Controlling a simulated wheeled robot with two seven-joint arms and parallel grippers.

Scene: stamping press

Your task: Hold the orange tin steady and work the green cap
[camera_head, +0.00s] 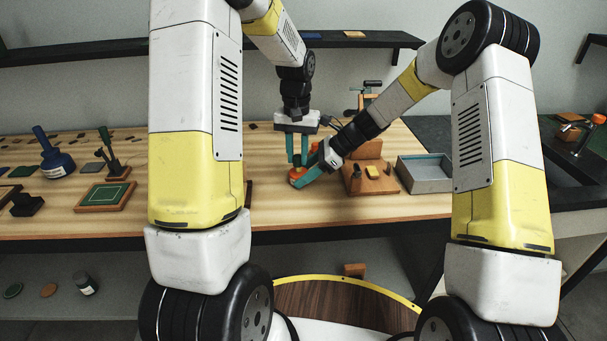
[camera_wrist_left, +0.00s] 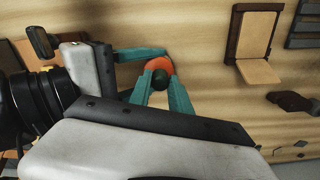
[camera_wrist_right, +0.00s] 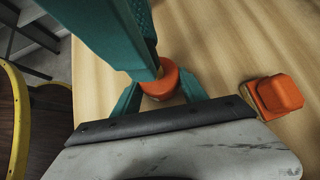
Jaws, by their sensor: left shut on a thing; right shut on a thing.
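The orange tin (camera_head: 297,174) stands on the wooden table near its front edge; it also shows in the left wrist view (camera_wrist_left: 166,65) and the right wrist view (camera_wrist_right: 160,82). My right gripper (camera_wrist_right: 158,88) reaches in from the side, low down, and is shut on the tin. The dark green cap (camera_wrist_left: 160,78) is on top of the tin, at its middle. My left gripper (camera_wrist_left: 160,80) points down from above, with its teal fingers on both sides of the cap, shut on it. In the head and right wrist views the left fingers hide the cap.
Just right of the grippers is a wooden fixture (camera_head: 368,178), then a grey open tray (camera_head: 426,172). An orange block (camera_wrist_right: 279,94) lies near the tin.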

